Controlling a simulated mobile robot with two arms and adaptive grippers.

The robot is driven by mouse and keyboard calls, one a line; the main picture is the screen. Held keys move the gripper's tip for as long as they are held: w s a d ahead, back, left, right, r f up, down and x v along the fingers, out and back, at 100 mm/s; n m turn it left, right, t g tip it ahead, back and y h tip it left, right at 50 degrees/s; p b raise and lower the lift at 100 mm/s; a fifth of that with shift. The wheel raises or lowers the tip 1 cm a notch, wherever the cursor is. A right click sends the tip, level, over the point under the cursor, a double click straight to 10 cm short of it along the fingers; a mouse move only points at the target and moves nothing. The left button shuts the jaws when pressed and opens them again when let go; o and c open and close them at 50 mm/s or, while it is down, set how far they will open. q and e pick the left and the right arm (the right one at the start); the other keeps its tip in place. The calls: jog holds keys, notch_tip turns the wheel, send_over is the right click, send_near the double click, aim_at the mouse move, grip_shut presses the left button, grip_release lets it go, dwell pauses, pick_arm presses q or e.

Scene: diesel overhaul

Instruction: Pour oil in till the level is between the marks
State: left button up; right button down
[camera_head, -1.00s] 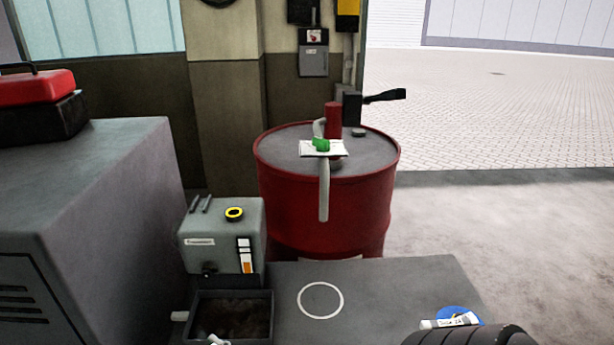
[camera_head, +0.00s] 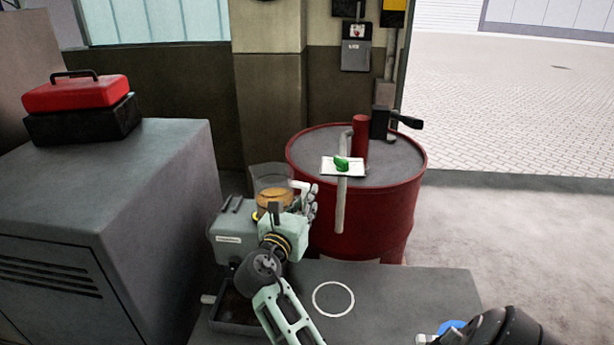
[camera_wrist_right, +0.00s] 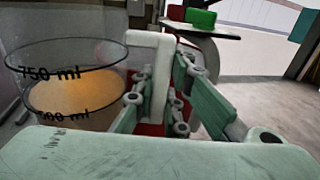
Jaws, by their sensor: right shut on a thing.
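A clear measuring jug (camera_head: 273,178) with amber oil is held by its white handle in my right gripper (camera_head: 306,206). The wrist view shows the jug (camera_wrist_right: 65,95) with 750 ml and 500 ml marks and the fingers (camera_wrist_right: 172,95) shut around the handle (camera_wrist_right: 152,62). The jug looks about upright, with no stream visible. It appears close to the top of the grey oil box (camera_head: 226,246); the exact gap is unclear. The yellow filler ring (camera_head: 255,216) is mostly hidden. The box's level gauge is hidden behind my arm. My left gripper is not in view.
A red drum (camera_head: 365,215) with a pump and a spout stands behind right. A dark tray (camera_head: 228,322) sits below the box. The bench (camera_head: 400,290) has a white circle (camera_head: 334,299), empty. A grey cabinet (camera_head: 130,210) with a red toolbox (camera_head: 76,93) stands left.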

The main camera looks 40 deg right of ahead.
aim_at(305, 190)
jog(key=r+p, duration=0.1)
jog(key=d+r+g+p, duration=0.1)
jog(key=r+g+h+p, duration=0.1)
jog(key=r+p, duration=0.1)
jog(key=shift+w+d+n, duration=0.3)
jog(key=shift+d+n, duration=0.1)
jog(key=shift+s+r+n+p, duration=0.1)
jog(key=shift+s+n+p, duration=0.05)
jog(key=shift+n+p, duration=0.3)
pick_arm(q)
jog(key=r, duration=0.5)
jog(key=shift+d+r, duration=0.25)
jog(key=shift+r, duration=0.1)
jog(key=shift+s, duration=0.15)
